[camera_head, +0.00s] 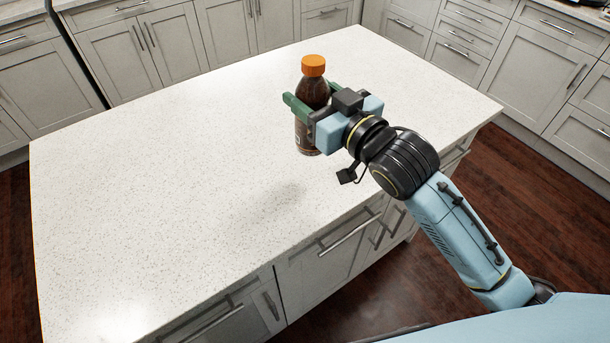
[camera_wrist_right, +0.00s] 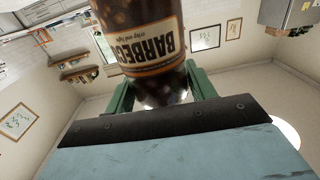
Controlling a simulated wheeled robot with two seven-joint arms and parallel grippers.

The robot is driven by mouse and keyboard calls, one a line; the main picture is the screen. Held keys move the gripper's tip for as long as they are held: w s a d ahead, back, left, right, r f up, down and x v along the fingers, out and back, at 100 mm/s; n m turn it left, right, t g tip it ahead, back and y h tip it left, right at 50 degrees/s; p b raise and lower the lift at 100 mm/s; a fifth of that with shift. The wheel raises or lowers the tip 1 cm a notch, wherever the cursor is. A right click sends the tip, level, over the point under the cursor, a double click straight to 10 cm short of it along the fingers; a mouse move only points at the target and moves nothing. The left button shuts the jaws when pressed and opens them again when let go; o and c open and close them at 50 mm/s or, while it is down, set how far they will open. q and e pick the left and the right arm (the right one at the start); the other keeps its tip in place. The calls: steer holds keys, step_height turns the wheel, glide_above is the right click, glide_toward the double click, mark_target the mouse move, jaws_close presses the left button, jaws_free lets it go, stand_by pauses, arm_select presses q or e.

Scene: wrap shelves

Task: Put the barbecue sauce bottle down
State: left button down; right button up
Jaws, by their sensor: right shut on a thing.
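The barbecue sauce bottle (camera_head: 312,90) is brown with an orange cap and stands upright over the white speckled countertop (camera_head: 150,160). A soft shadow lies on the counter to the lower left of the bottle. I cannot tell whether the bottle's base touches the counter. My left gripper is not in view.
The rest of the countertop is bare, with wide free room left of the bottle. The island's right edge lies beyond the gripper, and its front has drawers (camera_head: 350,235). Grey cabinets (camera_head: 130,50) line the back and right across a dark wooden floor.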

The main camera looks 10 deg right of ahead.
mark_target(302, 133)
steer(key=shift+w+a+r+n+g+y, duration=0.45)
steer(key=shift+a+r+n+g+y, duration=0.1)
steer(key=shift+a+n+y, duration=0.2)
steer(key=shift+w+y+b, duration=0.1)
steer(key=shift+y+b, duration=0.2)
steer(key=shift+y, duration=0.05)
step_height(302, 133, down, 5)
steer(key=shift+f+b, duration=0.15)
steer(key=shift+b, duration=0.4)
steer(key=shift+f+b, duration=0.4)
steer(key=shift+f, duration=1.85)
steer(key=shift+f, duration=0.2)
steer(key=o, duration=1.3)
steer(key=shift+r, duration=0.1)
